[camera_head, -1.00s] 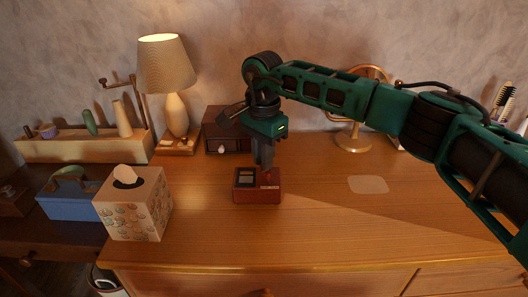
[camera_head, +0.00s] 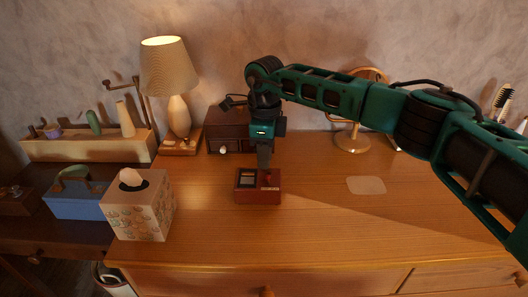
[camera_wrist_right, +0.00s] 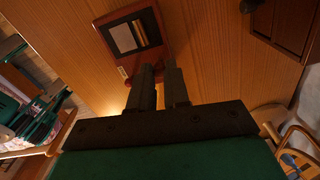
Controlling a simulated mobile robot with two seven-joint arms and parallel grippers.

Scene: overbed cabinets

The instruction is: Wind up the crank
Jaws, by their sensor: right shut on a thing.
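A small red-brown box (camera_head: 257,197) with a dark panel on its top stands on the wooden dresser top, and it also shows at the top of the right wrist view (camera_wrist_right: 155,25). My right gripper (camera_head: 264,168) points down at the right part of the box's top. In the right wrist view its two dark fingers (camera_wrist_right: 160,72) are close together at the box's edge. They are shut on the crank, which is mostly hidden by the fingers. My left gripper is not in view.
A tissue box (camera_head: 138,205) and a blue box (camera_head: 75,198) stand to the left. A lamp (camera_head: 178,112) and a small drawer cabinet (camera_head: 228,130) stand behind. A round mirror on a stand (camera_head: 352,140) is behind my arm.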

